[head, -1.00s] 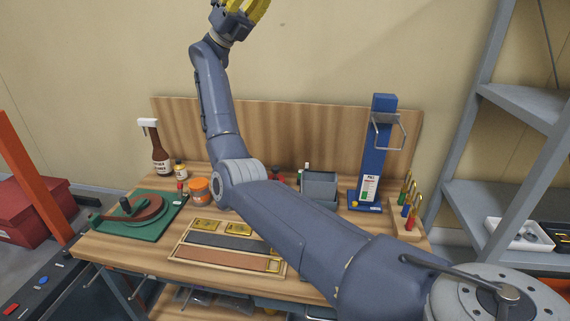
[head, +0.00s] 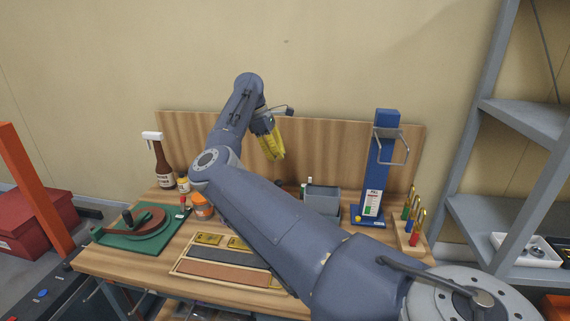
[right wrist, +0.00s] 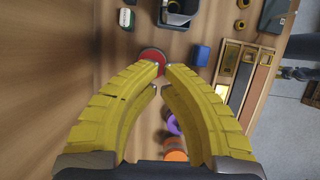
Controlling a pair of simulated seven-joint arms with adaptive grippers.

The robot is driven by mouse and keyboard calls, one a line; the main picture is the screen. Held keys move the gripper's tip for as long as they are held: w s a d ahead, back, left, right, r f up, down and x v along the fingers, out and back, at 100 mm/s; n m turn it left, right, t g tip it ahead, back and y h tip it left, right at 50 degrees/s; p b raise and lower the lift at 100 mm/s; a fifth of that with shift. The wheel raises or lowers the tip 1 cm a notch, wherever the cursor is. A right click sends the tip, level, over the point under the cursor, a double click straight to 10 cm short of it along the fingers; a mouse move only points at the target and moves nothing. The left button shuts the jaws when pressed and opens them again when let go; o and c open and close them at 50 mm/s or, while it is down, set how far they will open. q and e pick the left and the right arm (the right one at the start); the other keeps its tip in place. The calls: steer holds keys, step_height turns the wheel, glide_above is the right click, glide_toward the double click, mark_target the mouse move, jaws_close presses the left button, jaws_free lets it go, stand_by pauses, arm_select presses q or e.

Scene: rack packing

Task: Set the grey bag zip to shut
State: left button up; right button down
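No bag with a zip can be made out for sure; a grey open-topped container (head: 322,200) stands on the bench in the head view. Its dark interior shows at the top of the right wrist view (right wrist: 180,12). My right gripper (head: 275,156) is raised above the back of the bench, pointing down, left of the container. In the right wrist view its curved yellow fingers (right wrist: 162,72) have a narrow gap at the tips with nothing held between them. A red round thing (right wrist: 153,60) lies beyond the tips. My left gripper is not seen.
A blue stand (head: 377,165) and a block with coloured tools (head: 408,238) are on the right. A brown bottle (head: 161,165), orange jar (head: 201,207) and green mat (head: 120,238) are on the left. A wooden tray (head: 178,268) lies in front, partly behind my arm.

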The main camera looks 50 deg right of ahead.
mark_target(310, 181)
steer(key=s+d+f, duration=0.4)
steer(key=s+f, duration=0.2)
steer(key=f, duration=0.2)
steer(key=shift+d+f, duration=0.15)
steer(key=shift+d, duration=0.05)
stand_by(0.3)
steer(key=shift+s, duration=0.1)
